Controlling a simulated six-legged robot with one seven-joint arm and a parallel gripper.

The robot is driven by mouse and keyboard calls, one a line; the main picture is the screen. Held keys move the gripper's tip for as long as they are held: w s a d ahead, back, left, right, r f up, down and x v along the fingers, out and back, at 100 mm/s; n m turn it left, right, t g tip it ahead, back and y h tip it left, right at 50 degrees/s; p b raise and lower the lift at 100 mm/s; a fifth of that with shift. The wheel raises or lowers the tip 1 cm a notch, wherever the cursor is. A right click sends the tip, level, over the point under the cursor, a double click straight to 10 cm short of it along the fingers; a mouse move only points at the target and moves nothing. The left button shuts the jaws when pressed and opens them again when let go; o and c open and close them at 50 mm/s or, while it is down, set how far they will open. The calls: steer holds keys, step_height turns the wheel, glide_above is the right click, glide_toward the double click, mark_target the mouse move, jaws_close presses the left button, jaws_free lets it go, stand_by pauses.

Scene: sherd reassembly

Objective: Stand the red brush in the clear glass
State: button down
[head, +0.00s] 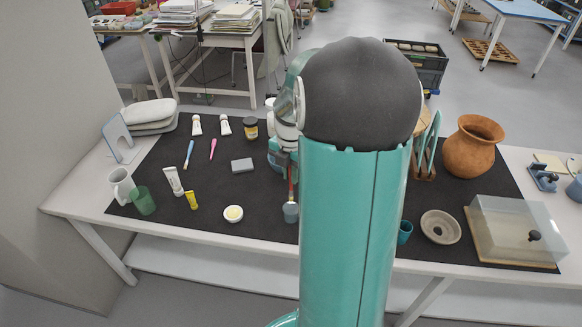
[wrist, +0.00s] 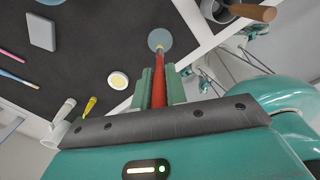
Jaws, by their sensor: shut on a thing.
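My gripper (head: 289,168) is shut on the red brush (head: 291,178), which hangs roughly upright below the fingers. In the wrist view the red handle (wrist: 158,88) runs out between the two green fingers (wrist: 160,92). The small greyish clear glass (head: 291,213) stands on the dark mat directly below the brush. In the wrist view the far end of the brush overlaps the round glass (wrist: 159,38). I cannot tell whether the tip is inside the glass or just above it. My arm hides the area right of the glass in the head view.
A white dish (head: 233,214) with yellow contents lies left of the glass. A grey block (head: 242,165), a green cup (head: 144,201) and a white mug (head: 121,186) are farther left. A teal cup (head: 405,232), a grey ring-shaped bowl (head: 441,227) and a terracotta vase (head: 472,147) stand right.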

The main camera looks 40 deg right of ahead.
steer(key=shift+f, duration=2.8)
steer(key=c, duration=1.3)
jaws_free()
steer(key=shift+c, duration=0.2)
step_height(320, 180, up, 14)
steer(key=shift+f, duration=0.1)
